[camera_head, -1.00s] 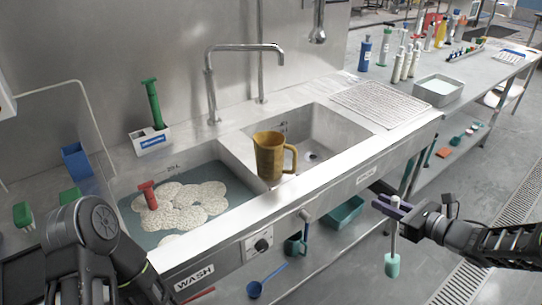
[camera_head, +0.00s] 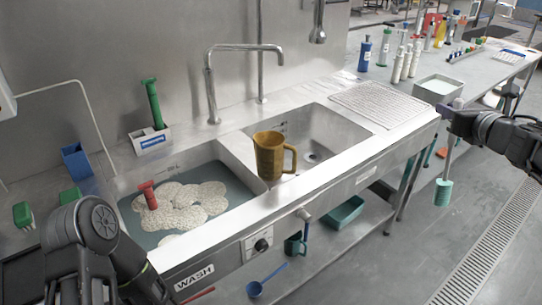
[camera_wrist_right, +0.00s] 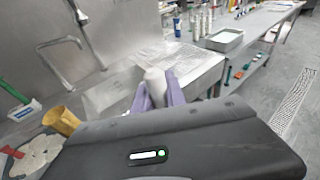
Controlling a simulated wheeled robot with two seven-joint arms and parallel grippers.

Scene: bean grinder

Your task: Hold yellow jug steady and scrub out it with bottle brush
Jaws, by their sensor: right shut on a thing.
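The yellow jug (camera_head: 269,157) stands upright at the divider between the two sink basins, its handle to the right. It also shows at the left of the right wrist view (camera_wrist_right: 62,121). My right gripper (camera_head: 455,116) is shut on the bottle brush, whose white handle (camera_wrist_right: 155,82) shows between the purple fingers in the right wrist view. The brush's green head (camera_head: 443,192) hangs down in front of the counter, well to the right of the jug. My left arm is at the lower left in the head view; its gripper is not visible.
The left basin (camera_head: 232,170) holds water, white foam and a red-handled tool (camera_head: 148,194). The tall faucet (camera_head: 212,95) rises behind the basins. A drying rack (camera_head: 380,103) lies right of the empty right basin, with a metal tray (camera_head: 437,90) beyond it.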

